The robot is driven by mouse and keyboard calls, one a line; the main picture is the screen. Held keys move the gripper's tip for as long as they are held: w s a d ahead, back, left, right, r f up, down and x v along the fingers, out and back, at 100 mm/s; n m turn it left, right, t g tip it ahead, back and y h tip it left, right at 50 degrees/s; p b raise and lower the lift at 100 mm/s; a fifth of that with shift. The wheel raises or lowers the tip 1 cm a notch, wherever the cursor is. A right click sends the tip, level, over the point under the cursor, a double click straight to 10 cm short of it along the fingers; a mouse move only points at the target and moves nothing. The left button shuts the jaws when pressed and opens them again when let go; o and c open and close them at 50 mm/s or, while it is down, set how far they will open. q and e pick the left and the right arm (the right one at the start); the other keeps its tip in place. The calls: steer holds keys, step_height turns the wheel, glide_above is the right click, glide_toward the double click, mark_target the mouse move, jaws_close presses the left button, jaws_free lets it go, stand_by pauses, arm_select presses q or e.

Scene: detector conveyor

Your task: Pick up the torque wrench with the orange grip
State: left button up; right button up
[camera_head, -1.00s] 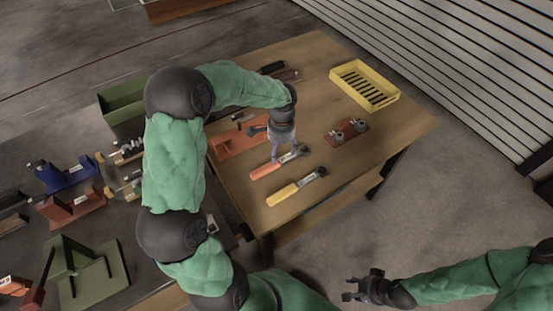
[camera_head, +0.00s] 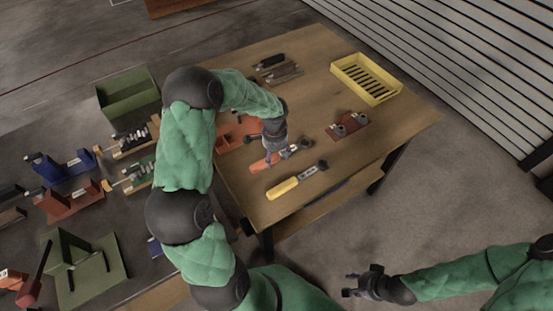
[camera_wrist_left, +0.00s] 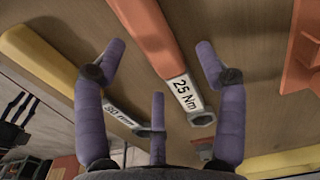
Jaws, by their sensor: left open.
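The torque wrench with the orange grip (camera_head: 259,166) lies on the wooden table. In the left wrist view its grip (camera_wrist_left: 146,36), its "25 Nm" label and its ring-like head show. My left gripper (camera_head: 278,157) is open over this wrench, around where grip and shaft meet in the head view, and partly hides it. In the wrist view its purple fingers (camera_wrist_left: 157,75) are spread and hold nothing; the wrench passes between them, nearer the right finger. I cannot tell whether they touch it. My right gripper (camera_head: 352,286) is open and empty, away from the table at the lower right.
A yellow-grip torque wrench (camera_head: 283,188) lies close beside, nearer the table's front edge. A red-orange holder (camera_head: 228,137) stands to the left. A red plate with metal parts (camera_head: 347,125) and a yellow crate (camera_head: 366,79) lie to the right. Dark tools (camera_head: 272,64) lie at the back.

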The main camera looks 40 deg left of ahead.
arm_select(q)
steer(key=shift+f, duration=0.95)
steer(key=shift+r, duration=0.1)
jaws_close()
